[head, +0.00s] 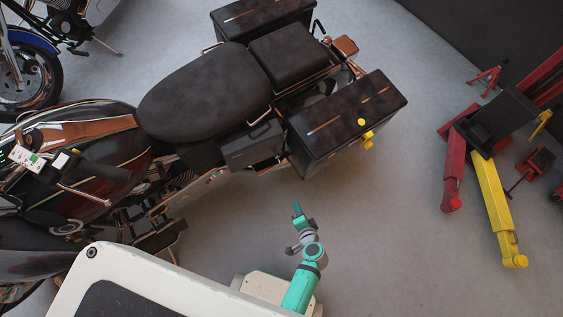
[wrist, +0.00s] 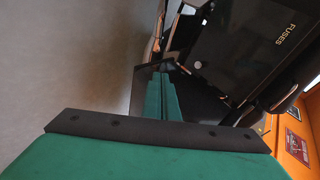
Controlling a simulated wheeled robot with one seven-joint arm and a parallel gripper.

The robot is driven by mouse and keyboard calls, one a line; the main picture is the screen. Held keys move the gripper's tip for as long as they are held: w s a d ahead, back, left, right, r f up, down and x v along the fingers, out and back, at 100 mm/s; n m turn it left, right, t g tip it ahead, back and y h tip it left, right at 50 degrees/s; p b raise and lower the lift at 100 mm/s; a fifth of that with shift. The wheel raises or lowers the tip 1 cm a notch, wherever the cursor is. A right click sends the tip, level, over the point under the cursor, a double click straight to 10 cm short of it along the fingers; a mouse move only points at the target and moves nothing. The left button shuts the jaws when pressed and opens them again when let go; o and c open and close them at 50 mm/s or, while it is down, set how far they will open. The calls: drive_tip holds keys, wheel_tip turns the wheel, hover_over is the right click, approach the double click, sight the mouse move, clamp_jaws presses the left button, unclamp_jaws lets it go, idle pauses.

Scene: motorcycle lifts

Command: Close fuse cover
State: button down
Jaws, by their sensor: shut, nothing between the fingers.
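A dark panel lettered FUSES (wrist: 262,50) fills the upper right of the wrist view, tilted in the picture. In the head view a small dark grey box (head: 252,147) sits on the motorcycle's side below the seat; I cannot read a label there. Whether the cover stands open is unclear. My gripper (head: 297,207) is shut and empty, over the floor, below the box in the picture and apart from it. Its green fingers also show together in the wrist view (wrist: 162,78), left of the lettered panel; contact is not visible.
The motorcycle's black seat (head: 205,90) and black side case (head: 345,122) with yellow knobs lie beyond my gripper. Red and yellow lift arms (head: 490,190) stand at right. Grey floor (head: 395,225) between is clear. An orange surface (wrist: 288,148) shows in the wrist view.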

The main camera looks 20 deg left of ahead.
drive_tip(key=w+a+f+y, duration=0.1)
drive_tip(key=w+a, duration=0.5)
drive_tip(key=w, duration=0.3)
drive_tip(key=w+a+f+m+y, duration=0.1)
drive_tip(key=w+a+y, duration=0.1)
drive_tip(key=w+a, duration=0.5)
drive_tip(key=shift+w, duration=0.95)
